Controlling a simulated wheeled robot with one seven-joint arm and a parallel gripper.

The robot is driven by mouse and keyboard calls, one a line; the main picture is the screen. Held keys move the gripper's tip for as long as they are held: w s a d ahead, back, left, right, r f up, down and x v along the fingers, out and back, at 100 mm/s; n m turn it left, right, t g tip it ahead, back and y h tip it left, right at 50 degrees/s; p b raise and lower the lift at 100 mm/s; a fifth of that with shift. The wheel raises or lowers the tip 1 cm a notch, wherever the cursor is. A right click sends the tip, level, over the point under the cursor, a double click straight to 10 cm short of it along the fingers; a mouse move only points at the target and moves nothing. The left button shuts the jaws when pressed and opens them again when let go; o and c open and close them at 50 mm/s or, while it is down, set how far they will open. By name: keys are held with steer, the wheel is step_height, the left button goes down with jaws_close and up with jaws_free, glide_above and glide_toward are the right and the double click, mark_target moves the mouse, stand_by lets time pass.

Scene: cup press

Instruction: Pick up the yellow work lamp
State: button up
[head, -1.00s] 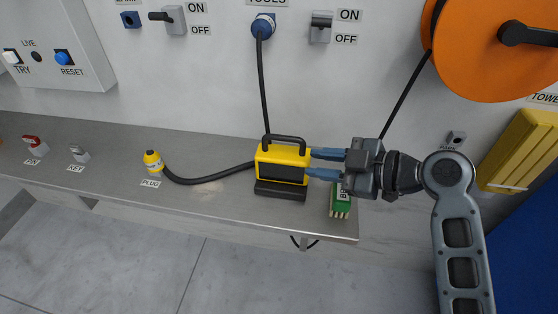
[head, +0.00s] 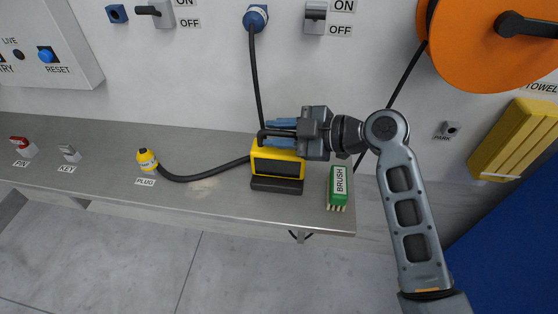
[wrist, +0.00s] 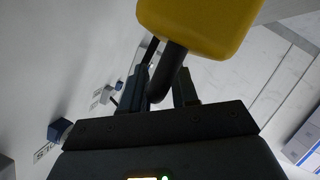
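The yellow work lamp (head: 277,164) stands upright on the steel bench, with a dark front, a dark base and a dark handle on top. In the wrist view its yellow body (wrist: 200,22) fills the top, and its dark handle (wrist: 170,72) curves down between my fingers. My gripper (head: 272,130) reaches in from the right at handle height, with its blue fingers at the top of the lamp. In the wrist view my gripper (wrist: 162,85) has its fingers apart, one on each side of the handle. The fingers hide part of the handle in the head view.
A green brush (head: 338,187) lies right of the lamp near the bench's end. A black cable joins the lamp to a yellow plug (head: 147,160) at left. Another cable hangs from a blue wall socket (head: 256,18) behind. An orange reel (head: 490,50) is at upper right.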

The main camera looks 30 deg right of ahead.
steer(key=shift+c, duration=0.3)
jaws_close()
stand_by(1.1)
